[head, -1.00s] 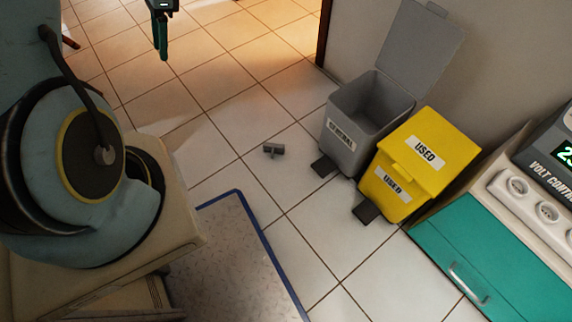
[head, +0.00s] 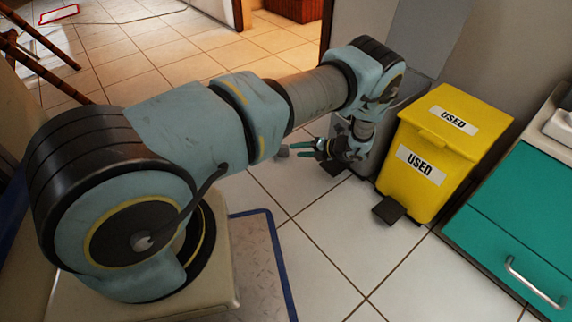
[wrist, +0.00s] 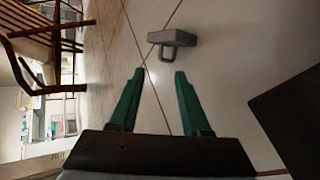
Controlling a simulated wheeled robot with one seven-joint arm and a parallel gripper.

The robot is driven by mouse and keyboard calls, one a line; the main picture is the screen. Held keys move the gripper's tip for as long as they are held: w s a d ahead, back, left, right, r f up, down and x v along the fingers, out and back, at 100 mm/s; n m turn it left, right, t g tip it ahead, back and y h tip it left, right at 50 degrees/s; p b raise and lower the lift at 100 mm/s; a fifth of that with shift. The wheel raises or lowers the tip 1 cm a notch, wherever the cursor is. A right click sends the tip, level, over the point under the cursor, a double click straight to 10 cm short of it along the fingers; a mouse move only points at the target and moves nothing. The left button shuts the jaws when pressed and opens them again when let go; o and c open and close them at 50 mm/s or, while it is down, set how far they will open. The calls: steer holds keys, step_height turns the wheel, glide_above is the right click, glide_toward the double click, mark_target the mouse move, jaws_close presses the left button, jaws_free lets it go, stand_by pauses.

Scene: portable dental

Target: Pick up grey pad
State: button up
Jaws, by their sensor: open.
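The grey pad (head: 283,151) is a small grey piece on the tiled floor, left of the bins, partly hidden by my gripper in the head view. In the wrist view the grey pad (wrist: 172,36) lies on the floor ahead of the fingertips, slightly right of centre, with a small loop on its near side. My gripper (head: 293,151) has green fingers pointing left toward the pad, low near the floor. In the wrist view my gripper (wrist: 159,72) is open, with nothing between its fingers and the pad apart from them.
A yellow bin (head: 425,185) marked USED stands right of my gripper, with a black pedal in front. A grey bin with a raised lid (head: 428,30) is mostly hidden behind my arm. A green cabinet (head: 530,215) is at right. Wooden chairs (wrist: 40,45) show in the wrist view.

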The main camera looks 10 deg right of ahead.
mark_target(284, 150)
steer(key=x, duration=0.2)
steer(key=b+x, duration=0.1)
steer(key=x, duration=0.1)
steer(key=shift+f, duration=0.5)
steer(key=b+x, duration=0.1)
steer(key=x, duration=0.2)
steer(key=b+x, duration=0.2)
steer(key=x, duration=0.1)
steer(key=shift+w+r, duration=0.2)
steer(key=shift+w, duration=0.05)
jaws_close()
